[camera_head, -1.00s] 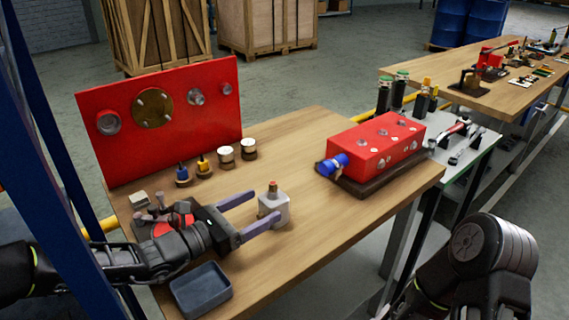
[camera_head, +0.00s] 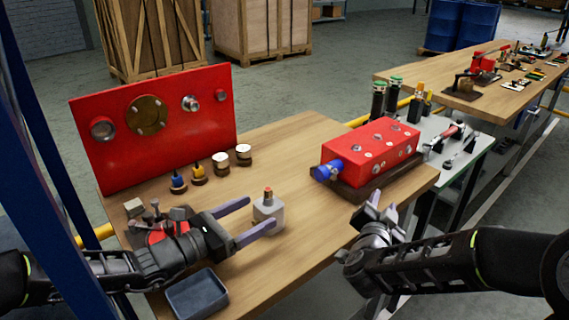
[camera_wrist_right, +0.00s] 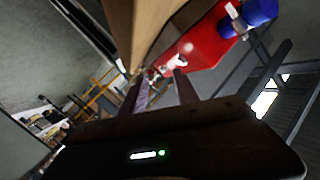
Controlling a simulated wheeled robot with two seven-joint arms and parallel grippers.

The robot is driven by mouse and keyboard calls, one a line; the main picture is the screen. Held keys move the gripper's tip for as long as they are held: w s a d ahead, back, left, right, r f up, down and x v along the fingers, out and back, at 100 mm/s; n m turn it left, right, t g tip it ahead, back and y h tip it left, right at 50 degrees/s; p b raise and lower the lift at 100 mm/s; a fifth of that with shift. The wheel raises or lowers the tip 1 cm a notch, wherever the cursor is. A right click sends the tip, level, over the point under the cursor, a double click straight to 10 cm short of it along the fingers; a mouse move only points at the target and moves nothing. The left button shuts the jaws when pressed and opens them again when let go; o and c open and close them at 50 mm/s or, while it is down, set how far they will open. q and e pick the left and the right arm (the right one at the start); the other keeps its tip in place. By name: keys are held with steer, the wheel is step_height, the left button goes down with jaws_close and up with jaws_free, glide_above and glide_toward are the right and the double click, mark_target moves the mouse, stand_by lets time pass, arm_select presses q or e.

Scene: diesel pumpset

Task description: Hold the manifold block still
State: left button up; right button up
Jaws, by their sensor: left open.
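The manifold block (camera_head: 385,146), a red block with round ports on top and front, rests on a dark base at the table's right end. A blue fitting (camera_head: 329,170) sticks out of its left end. In the right wrist view the red block (camera_wrist_right: 203,42) and the blue fitting (camera_wrist_right: 260,12) show at the top. My right gripper (camera_head: 383,209) is open and empty, in front of the block and apart from it. Its fingers also show in the wrist view (camera_wrist_right: 162,92).
A red upright panel (camera_head: 155,128) stands at the back left, with several small parts before it. A blue-grey tray (camera_head: 197,293) lies at the front left. A grey side table (camera_head: 470,160) with tools stands right of the block. The wooden tabletop (camera_head: 310,235) is bare in the middle.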

steer(key=w+a+r+n+t+y, duration=0.35)
steer(key=w+a+r, duration=0.2)
steer(key=r, duration=0.35)
steer(key=w+a+r+n+g+y, duration=0.1)
steer(key=w+a+r+n+y, duration=0.1)
steer(key=a+n+y, duration=0.45)
steer(key=w+a+r+n+g+y, duration=0.1)
steer(key=a+r+g+y, duration=0.15)
steer(key=a, duration=0.75)
steer(key=s+a+n+g+y, duration=0.2)
steer(key=s+a+n+g, duration=0.2)
steer(key=a+n+g, duration=0.15)
steer(key=s+d+r+n+g+h, duration=0.1)
steer(key=s+d+g+h, duration=0.3)
steer(key=s, duration=0.4)
steer(key=shift+s+r+n, duration=0.2)
steer(key=shift+r+n, duration=0.15)
steer(key=shift+n, duration=0.1)
steer(key=shift+g, duration=0.25)
